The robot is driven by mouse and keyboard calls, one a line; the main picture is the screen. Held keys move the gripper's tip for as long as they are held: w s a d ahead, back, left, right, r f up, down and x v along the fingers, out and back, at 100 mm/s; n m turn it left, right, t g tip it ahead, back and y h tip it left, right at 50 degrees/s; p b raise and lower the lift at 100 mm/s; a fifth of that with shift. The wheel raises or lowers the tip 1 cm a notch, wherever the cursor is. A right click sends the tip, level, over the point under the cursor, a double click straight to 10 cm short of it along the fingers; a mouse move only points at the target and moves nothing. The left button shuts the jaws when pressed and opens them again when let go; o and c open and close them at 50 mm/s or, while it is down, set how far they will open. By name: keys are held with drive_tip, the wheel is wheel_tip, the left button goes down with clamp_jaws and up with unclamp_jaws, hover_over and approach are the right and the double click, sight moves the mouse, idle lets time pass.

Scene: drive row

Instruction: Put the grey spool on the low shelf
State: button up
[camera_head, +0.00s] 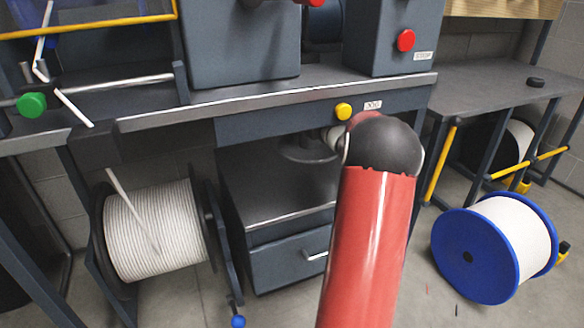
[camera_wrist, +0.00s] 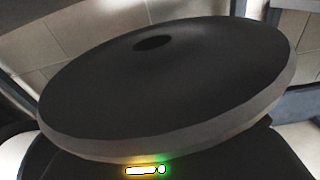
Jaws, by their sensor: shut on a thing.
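The grey spool (camera_wrist: 165,85) fills most of the wrist view as a dark, tilted disc with a paler rim and a hole near its top. My gripper (camera_wrist: 148,160) shows only as a dark part with a small light at the bottom of that view. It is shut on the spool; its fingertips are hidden. In the head view a dark round piece of the spool (camera_head: 304,152) shows under the bench, left of my red arm. The low shelf (camera_head: 268,184) is the dark surface below it, above a drawer. I cannot tell whether they touch.
The bench top (camera_head: 300,88) overhangs the shelf, with a yellow button (camera_head: 343,111) on its front. A large white-wound reel (camera_head: 155,230) stands left of the shelf. A blue-flanged reel (camera_head: 478,254) stands on the floor at right. The shelf's visible front part is bare.

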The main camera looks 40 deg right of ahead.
drive_tip(key=f+b, duration=0.1)
drive_tip(key=f, duration=0.8)
drive_tip(key=shift+d+f+b, duration=0.2)
drive_tip(key=shift+f+b, duration=0.05)
drive_tip(key=shift+b, duration=0.1)
drive_tip(key=shift+f, duration=0.15)
drive_tip(key=o, duration=1.4)
drive_tip(key=shift+r, duration=0.2)
approach(316, 146)
drive_tip(key=shift+a+f, duration=0.15)
drive_tip(key=shift+s, duration=0.1)
